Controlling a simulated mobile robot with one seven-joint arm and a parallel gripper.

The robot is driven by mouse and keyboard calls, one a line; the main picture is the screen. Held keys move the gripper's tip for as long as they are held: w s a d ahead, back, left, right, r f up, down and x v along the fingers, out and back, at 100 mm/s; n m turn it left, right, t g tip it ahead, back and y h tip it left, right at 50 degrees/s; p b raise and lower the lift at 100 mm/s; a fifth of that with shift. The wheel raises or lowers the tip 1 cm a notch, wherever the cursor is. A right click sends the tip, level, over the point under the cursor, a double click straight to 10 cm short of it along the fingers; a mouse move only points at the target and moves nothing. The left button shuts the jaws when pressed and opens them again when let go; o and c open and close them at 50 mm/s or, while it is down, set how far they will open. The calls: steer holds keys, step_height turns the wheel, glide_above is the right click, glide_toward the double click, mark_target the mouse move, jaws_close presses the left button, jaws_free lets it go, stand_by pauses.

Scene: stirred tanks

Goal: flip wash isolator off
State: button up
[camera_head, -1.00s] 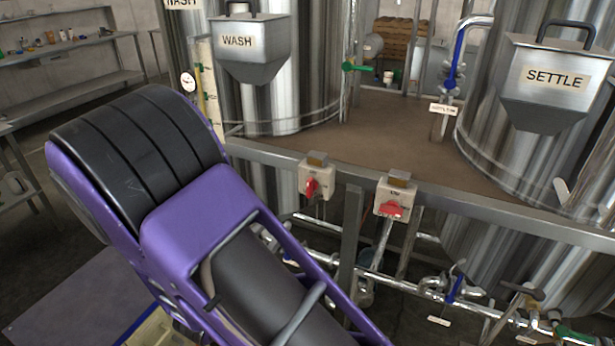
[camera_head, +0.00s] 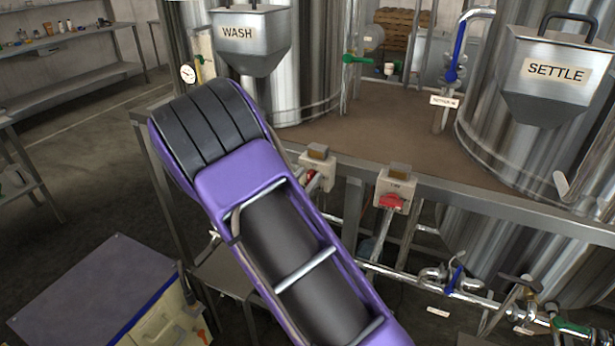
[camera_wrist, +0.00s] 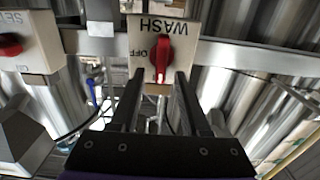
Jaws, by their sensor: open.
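The wash isolator (camera_wrist: 182,30) is a pale box with a red handle (camera_wrist: 162,58). In the wrist view it appears upside down, marked WASH, with OFF left of the handle. The handle stands roughly upright in that picture. My gripper (camera_wrist: 160,77) is open, one finger on each side of the handle's line. I cannot tell whether either finger touches it. In the head view the wash isolator (camera_head: 321,174) sits on the front rail, its handle partly hidden behind my purple arm. My gripper is hidden there.
The settle isolator (camera_head: 396,188) with its red handle is right of the wash one on the rail (camera_head: 480,198); it also shows in the wrist view (camera_wrist: 36,38). Pipes and valves (camera_head: 455,283) run below. Steel tanks stand behind.

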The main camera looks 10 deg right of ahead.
steer(key=shift+w+d, duration=0.2)
steer(key=shift+w, duration=0.05)
jaws_close()
